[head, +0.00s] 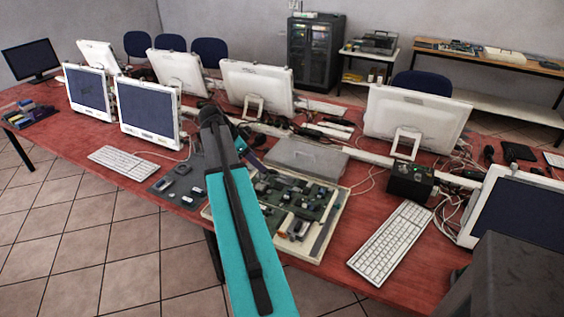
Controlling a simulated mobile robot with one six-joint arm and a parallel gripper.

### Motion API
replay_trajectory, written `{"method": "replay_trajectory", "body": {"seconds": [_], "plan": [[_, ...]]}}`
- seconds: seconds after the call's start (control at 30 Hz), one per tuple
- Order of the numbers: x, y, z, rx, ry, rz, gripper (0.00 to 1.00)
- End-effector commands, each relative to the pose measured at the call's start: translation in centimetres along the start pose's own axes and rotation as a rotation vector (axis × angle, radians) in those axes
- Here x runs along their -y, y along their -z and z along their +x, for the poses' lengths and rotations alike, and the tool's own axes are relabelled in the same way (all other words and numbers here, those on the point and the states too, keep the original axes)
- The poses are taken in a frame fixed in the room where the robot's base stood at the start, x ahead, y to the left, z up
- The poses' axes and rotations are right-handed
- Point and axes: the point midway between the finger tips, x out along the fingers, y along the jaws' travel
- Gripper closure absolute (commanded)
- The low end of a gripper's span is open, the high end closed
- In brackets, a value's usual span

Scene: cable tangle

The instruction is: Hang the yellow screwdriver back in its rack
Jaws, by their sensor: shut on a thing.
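My teal and dark arm reaches from the bottom edge up to the middle of the table. My gripper (254,160) is a small dark shape just right of the arm's far end, above the area by the circuit-board panel. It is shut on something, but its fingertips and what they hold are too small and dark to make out. I cannot pick out a yellow screwdriver anywhere. I cannot identify its rack either; part of the table is hidden behind my arm.
A circuit-board panel (322,195) and grey case (306,157) lie beside my arm. A black box (411,181), white keyboards (391,241) and several monitors (415,113) crowd the red table (345,218). Loose cables run between them. Tiled floor (75,250) is clear at lower left.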

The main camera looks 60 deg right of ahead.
Motion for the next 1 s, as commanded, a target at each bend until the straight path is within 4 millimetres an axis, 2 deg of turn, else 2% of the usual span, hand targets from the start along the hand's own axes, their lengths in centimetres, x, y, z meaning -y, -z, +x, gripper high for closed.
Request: {"method": "replay_trajectory", "body": {"seconds": [0.03,0.3,0.53,0.77,1.0], "plan": [[0.2,-1.6,-1.3,0.000,0.037,-0.054,0.74],[1.7,-9.0,-7.7,-0.001,0.229,-0.348,0.74],[1.9,-15.7,-13.5,0.000,0.401,-0.613,0.74],[0.9,-22.3,-19.5,-0.001,0.572,-0.879,0.74],[-1.3,-28.9,-25.6,-0.001,0.750,-1.151,0.74]]}}
